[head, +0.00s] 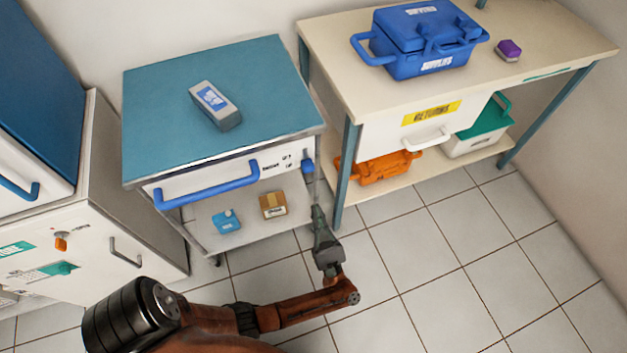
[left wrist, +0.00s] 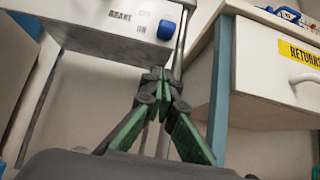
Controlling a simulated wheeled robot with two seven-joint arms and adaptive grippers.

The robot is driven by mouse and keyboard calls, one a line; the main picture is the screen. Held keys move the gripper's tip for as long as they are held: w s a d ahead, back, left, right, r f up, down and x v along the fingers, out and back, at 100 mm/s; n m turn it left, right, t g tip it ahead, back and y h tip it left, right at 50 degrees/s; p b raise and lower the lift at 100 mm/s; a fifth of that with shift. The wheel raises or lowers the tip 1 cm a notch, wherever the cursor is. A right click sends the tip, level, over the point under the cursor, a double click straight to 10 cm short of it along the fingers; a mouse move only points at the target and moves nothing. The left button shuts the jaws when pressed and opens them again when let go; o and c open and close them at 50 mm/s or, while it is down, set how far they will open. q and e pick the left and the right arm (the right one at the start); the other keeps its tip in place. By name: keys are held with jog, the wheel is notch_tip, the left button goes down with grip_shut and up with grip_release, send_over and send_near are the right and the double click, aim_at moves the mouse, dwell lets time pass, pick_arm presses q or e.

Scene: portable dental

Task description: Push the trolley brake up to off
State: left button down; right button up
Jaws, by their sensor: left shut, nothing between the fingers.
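The trolley (head: 210,160) has a teal top, a blue front handle (head: 207,186) and a white front panel. Its brake is a small blue lever (head: 307,167) at the right end of the panel. In the left wrist view the brake lever (left wrist: 166,30) sits beside the lettering "BRAKE" with "OFF" above "ON", nearer the lower mark. My left gripper (head: 318,212) is shut and empty, below the lever. In the left wrist view its fingertips (left wrist: 160,76) are together, below and slightly left of the lever, with no contact visible. My right gripper is not in view.
A grey box (head: 215,105) lies on the trolley top; a blue item (head: 226,222) and a cardboard box (head: 272,205) are on its lower shelf. The returns table (head: 330,55) stands close on the right, its leg (head: 346,175) beside my gripper. Cabinets stand left.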

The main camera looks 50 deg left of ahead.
aim_at(310, 169)
pick_arm(q)
jog(key=w+a+r, duration=0.2)
jog(key=a+r, duration=0.3)
jog(key=r, duration=0.4)
jog(key=shift+r+p, duration=0.35)
jog(key=shift+r, duration=0.05)
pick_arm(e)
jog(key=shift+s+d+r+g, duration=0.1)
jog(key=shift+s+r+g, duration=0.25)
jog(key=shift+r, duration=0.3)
pick_arm(q)
jog(key=shift+w+a, duration=0.1)
jog(key=shift+a, duration=0.05)
jog(key=shift+r, duration=0.1)
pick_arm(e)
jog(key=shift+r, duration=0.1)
pick_arm(q)
notch_tip(310, 169, up, 4)
jog(key=shift+r+p, duration=0.15)
jog(key=shift+p, duration=0.95)
jog(key=shift+r, duration=0.1)
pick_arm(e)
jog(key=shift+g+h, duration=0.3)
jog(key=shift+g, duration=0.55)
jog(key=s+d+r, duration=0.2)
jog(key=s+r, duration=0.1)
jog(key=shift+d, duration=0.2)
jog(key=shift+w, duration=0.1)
